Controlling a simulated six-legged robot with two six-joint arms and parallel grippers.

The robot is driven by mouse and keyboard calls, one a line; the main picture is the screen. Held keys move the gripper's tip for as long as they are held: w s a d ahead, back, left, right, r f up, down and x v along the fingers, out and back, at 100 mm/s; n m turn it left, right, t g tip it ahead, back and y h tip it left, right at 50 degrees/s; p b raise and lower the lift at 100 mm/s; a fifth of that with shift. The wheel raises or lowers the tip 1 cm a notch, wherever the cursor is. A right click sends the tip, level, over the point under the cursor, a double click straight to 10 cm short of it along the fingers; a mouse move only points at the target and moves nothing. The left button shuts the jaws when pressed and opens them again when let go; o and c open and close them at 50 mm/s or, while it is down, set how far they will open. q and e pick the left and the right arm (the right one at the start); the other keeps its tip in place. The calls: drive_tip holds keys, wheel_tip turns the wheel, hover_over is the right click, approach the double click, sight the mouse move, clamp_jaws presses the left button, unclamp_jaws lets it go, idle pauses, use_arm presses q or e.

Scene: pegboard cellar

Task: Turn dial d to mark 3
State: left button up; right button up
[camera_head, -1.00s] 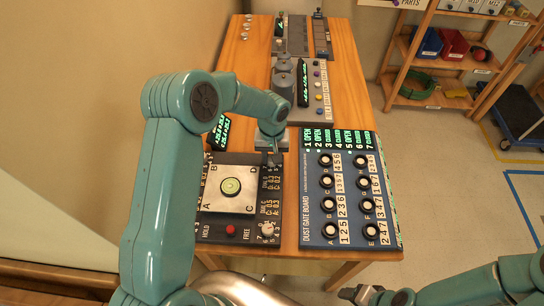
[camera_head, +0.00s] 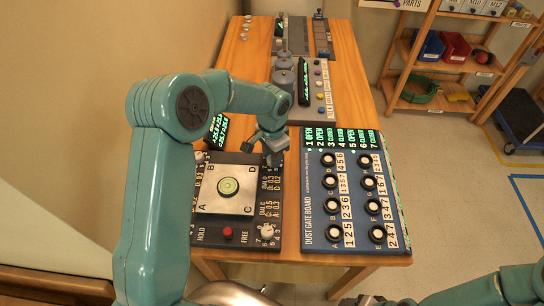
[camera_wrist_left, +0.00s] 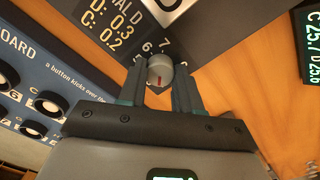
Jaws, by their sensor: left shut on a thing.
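Dial d is a small grey knob with a red pointer line in the left wrist view (camera_wrist_left: 160,70). It sits at the far right corner of the dark panel (camera_head: 236,244), near the letter D of the pale square plate (camera_head: 228,204). My left gripper (camera_head: 272,160) is over that corner, its two fingers closed on either side of the knob. The red line points toward my gripper's palm. Marks 5, 6 and 7 show beyond the knob; mark 3 is not readable. My right gripper (camera_head: 368,301) is cut off at the bottom edge.
The blue dust gate board (camera_head: 352,243) with several black-ringed buttons stands close on the right. Another dial (camera_head: 267,231) and a red button (camera_head: 228,232) are on the panel's near side. A small green display (camera_head: 217,130) stands behind it.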

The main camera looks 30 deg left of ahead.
use_arm(q)
drive_tip(key=shift+w+r+m+b, duration=0.15)
drive_tip(key=shift+m+b, duration=0.15)
drive_tip(key=shift+m, duration=1.9)
drive_tip(key=o, duration=1)
drive_tip(key=shift+o, duration=0.2)
wheel_tip(320, 180, up, 16)
drive_tip(key=b, duration=0.1)
drive_tip(key=shift+s+r, duration=0.2)
